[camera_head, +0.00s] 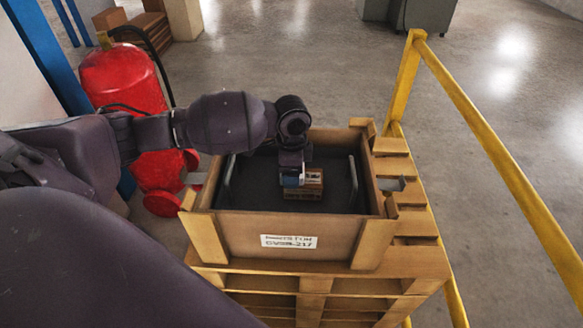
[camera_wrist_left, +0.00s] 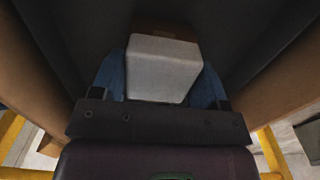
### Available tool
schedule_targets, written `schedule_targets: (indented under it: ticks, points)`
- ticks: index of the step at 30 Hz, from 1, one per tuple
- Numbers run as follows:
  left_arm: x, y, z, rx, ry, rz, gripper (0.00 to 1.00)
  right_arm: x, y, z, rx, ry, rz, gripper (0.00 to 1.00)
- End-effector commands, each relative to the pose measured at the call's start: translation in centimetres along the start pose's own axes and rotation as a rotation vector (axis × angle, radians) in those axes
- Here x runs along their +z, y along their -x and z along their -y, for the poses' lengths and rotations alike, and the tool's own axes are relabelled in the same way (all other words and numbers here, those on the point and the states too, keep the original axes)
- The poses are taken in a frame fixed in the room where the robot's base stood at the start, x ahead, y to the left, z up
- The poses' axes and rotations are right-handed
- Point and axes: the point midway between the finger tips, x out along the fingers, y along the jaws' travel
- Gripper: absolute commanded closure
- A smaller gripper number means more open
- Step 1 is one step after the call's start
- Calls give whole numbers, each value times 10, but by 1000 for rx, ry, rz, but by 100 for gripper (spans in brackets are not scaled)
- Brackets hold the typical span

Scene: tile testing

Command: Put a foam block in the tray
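My left gripper (camera_head: 292,180) reaches down into a wooden crate (camera_head: 230,225) from above. In the left wrist view, its blue fingers (camera_wrist_left: 165,88) stand on both sides of a pale, whitish block (camera_wrist_left: 165,65) and look shut on it. In the head view only a small pale part of the block shows at the fingertips. A dark tray (camera_head: 260,195) with two grey handles lies inside the crate. The block is over the tray's middle; whether it touches the tray floor I cannot tell. My right gripper is not in view.
A small brown box (camera_head: 305,192) is in the tray, close to the gripper. The crate stands on a wooden pallet (camera_head: 315,285). A yellow rail (camera_head: 500,150) runs along the right, and a red extinguisher (camera_head: 125,80) stands at the left. The tray's sides look clear.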

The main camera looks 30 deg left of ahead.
Motion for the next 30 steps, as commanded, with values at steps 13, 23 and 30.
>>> schedule_targets:
  ticks: [13, 23, 30]
  points:
    - [0, 2, 0, -1, 0, -1, 12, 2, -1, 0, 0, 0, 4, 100]
    - [0, 53, 1, -6, 1, -3, 12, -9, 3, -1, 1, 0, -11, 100]
    - [0, 98, 1, -4, 0, -3, 12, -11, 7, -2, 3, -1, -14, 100]
